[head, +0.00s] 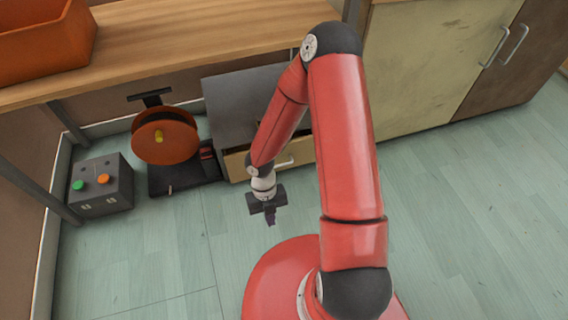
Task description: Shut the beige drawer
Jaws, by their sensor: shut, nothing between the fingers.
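The beige drawer (296,153) is low in a grey cabinet (238,103) that stands under the wooden bench. Its front stands out from the cabinet, and a dark gap shows behind its top edge, so it is partly open. A pale handle (284,162) is on its front. My gripper (271,221) is shut and empty, in front of the drawer and toward me, pointing down. It looks apart from the drawer front. My red arm hides part of the drawer and cabinet.
A grey box with a green and an orange button (101,187) and an orange disc on a dark stand (165,137) are left of the cabinet. An orange bin (45,50) sits on the wooden bench (190,35). Tall cupboards (430,65) stand right. The floor in front is clear.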

